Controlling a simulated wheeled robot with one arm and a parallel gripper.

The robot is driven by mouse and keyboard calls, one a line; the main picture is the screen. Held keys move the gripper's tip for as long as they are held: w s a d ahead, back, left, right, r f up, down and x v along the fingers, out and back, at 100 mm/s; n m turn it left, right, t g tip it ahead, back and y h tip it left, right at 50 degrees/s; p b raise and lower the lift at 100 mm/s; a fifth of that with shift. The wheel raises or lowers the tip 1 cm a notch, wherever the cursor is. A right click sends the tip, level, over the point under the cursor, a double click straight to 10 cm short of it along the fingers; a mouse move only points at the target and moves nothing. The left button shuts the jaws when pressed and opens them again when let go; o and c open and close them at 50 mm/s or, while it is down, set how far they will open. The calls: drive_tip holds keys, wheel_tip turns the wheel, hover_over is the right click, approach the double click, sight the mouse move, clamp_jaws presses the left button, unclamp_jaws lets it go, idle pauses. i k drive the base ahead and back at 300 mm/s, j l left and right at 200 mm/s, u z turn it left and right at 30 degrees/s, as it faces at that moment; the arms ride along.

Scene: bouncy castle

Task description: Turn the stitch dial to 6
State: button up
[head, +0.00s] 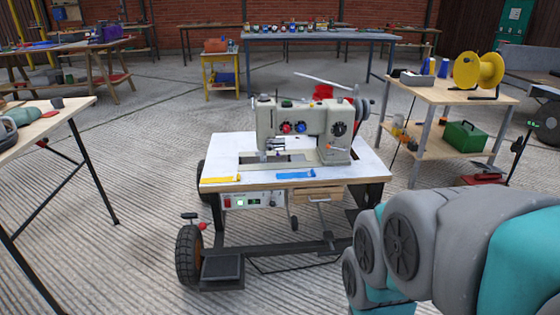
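A beige sewing machine (312,122) stands on a white-topped wheeled table (222,170) in the middle of the head view. A dark round dial (339,129) is on the right part of its front; its marks are too small to read, so I cannot tell its setting. A red knob (286,128) and a blue knob (300,127) sit to its left on the machine's front. My grey and teal arm fills the lower right, in front of and to the right of the table. My gripper is not in view.
A control box (252,200) hangs under the table's front edge. Yellow (222,179) and blue (296,174) strips lie on the tabletop. A shelf table (440,92) with a yellow reel (478,70) stands at right, a wooden table (50,118) at left. Floor in front is clear.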

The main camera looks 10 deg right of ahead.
sight(340, 131)
drive_tip(key=i+l, duration=0.2)
drive_tip(key=l, duration=0.15)
drive_tip(key=i+l, duration=0.2)
drive_tip(key=l, duration=0.2)
drive_tip(key=i+l, duration=0.2)
drive_tip(key=l, duration=0.15)
